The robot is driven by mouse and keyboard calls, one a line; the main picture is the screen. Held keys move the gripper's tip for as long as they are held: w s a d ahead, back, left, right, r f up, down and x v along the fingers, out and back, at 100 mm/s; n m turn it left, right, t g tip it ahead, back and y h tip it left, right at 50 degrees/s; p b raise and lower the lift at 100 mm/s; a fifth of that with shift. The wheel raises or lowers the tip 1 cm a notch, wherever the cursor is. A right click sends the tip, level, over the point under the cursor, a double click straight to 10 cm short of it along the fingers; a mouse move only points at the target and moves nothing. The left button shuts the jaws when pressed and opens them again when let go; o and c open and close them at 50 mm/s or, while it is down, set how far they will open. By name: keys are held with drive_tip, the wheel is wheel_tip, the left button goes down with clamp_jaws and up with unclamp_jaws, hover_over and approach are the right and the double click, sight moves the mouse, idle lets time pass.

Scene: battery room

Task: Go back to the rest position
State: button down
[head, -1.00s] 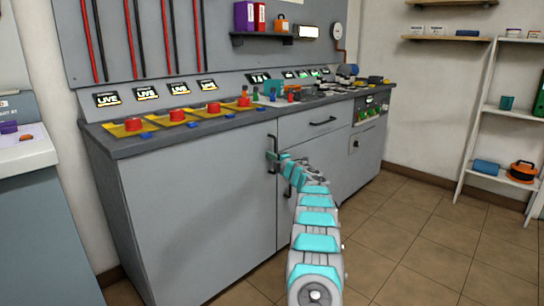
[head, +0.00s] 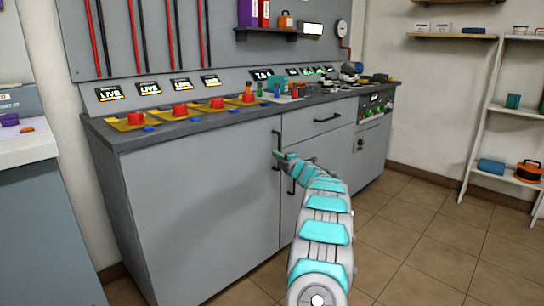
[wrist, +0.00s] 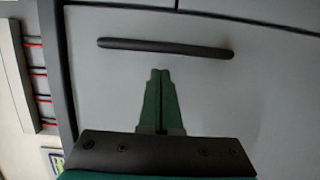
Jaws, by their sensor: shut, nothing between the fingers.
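My gripper (wrist: 159,75) shows in the wrist view with its two green fingers together and nothing between them. It points at a grey cabinet door (wrist: 210,95) with a dark bar handle (wrist: 165,48) beyond the fingertips. In the head view my gripper (head: 279,155) is small, at the end of the arm, in front of the cabinet near a vertical door handle (head: 276,145). I cannot tell whether it touches the cabinet.
The grey cabinet (head: 205,215) carries a worktop with several red buttons (head: 180,110) on yellow plates. A drawer handle (head: 328,117) sticks out on its front. A white shelf rack (head: 490,115) stands at the right. The tiled floor (head: 415,235) between is clear.

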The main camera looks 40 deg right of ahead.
drive_tip(key=shift+s, duration=1.95)
